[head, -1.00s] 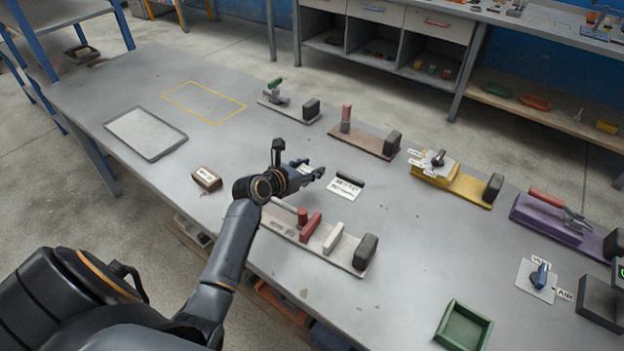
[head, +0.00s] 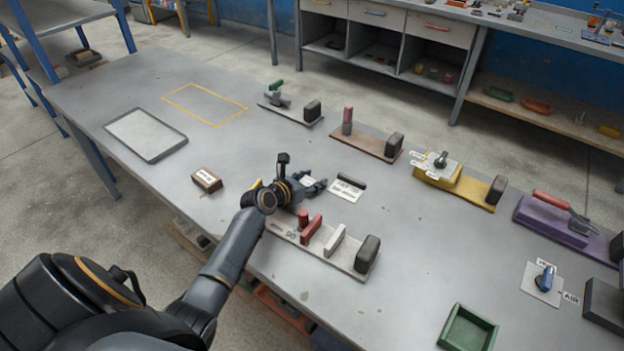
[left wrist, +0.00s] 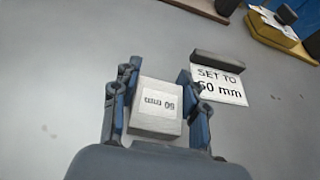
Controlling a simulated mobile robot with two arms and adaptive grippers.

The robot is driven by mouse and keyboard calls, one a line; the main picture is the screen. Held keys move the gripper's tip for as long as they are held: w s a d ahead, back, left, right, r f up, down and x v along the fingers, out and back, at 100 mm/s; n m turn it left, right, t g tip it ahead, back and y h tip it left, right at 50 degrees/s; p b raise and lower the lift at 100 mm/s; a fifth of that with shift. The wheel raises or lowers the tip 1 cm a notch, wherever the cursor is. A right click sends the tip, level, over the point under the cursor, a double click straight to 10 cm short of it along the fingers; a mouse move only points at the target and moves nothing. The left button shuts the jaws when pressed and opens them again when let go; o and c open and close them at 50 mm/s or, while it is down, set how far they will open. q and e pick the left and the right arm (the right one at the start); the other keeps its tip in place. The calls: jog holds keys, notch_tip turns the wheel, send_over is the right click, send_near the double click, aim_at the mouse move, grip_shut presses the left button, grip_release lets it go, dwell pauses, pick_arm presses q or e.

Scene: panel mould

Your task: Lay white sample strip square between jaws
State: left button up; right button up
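My left gripper (head: 312,184) is over the table behind the near pale fixture (head: 290,240). The fixture carries a red upright piece (head: 310,229), a pale upright bar (head: 335,240) and a dark end block (head: 367,255). A gap shows between the bar and the end block. I cannot pick out a separate white sample strip with certainty. My right gripper is out of view.
A card (left wrist: 222,85) reading "SET TO", then 50 or 60 mm, lies beside a dark bar (left wrist: 218,61). A brown box (head: 206,180), grey tray (head: 146,134) and green tray (head: 467,328) lie around. Several clamp fixtures line the far side.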

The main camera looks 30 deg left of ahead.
pick_arm(q)
jog(key=shift+o, duration=1.2)
